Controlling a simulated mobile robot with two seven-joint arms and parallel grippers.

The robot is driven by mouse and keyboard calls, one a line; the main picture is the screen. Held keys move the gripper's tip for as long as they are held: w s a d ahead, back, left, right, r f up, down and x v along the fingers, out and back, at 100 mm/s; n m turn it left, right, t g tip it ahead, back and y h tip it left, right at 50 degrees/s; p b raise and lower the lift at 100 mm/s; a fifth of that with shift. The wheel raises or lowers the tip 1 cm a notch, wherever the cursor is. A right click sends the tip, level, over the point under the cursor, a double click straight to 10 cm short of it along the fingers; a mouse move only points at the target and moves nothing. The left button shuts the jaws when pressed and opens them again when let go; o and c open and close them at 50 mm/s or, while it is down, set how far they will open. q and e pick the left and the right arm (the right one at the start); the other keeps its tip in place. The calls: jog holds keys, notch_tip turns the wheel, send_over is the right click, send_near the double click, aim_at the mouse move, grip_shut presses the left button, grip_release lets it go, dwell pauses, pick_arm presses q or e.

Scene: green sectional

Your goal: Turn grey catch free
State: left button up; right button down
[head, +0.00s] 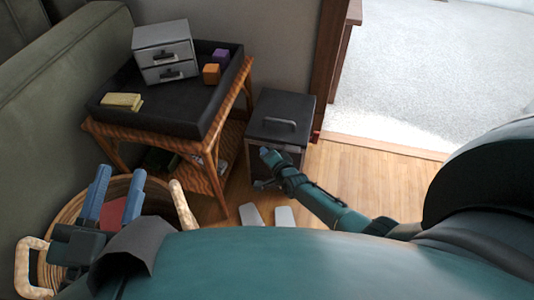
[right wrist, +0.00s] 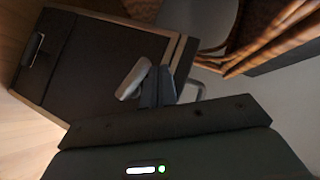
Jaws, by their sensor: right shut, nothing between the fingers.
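A dark box (head: 282,108) with a handle (head: 278,123) on top stands on the floor right of the wicker table. In the right wrist view its dark panel (right wrist: 105,58) fills the upper left. A light grey elongated piece, apparently the catch (right wrist: 131,80), lies tilted against that panel. My right gripper (head: 266,157) is at the box front; its shut fingers (right wrist: 158,84) are right beside the catch, and I cannot tell if they touch it. In the head view, the gripper hides the catch. My left gripper (head: 115,190) is open above a wicker basket (head: 68,215).
The wicker table (head: 230,105) holds a black tray with a grey drawer unit (head: 165,52), an orange block (head: 211,74), a purple block (head: 221,55) and a yellow piece (head: 121,101). A green sofa (head: 60,75) stands left. Wooden floor (head: 375,178) is clear right of the box.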

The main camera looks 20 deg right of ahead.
jog(key=shift+r+p, duration=0.7)
jog(key=shift+r, duration=0.1)
pick_arm(q)
jog(key=shift+a+r, duration=0.1)
jog(key=shift+r, duration=0.3)
jog(key=shift+w, duration=0.1)
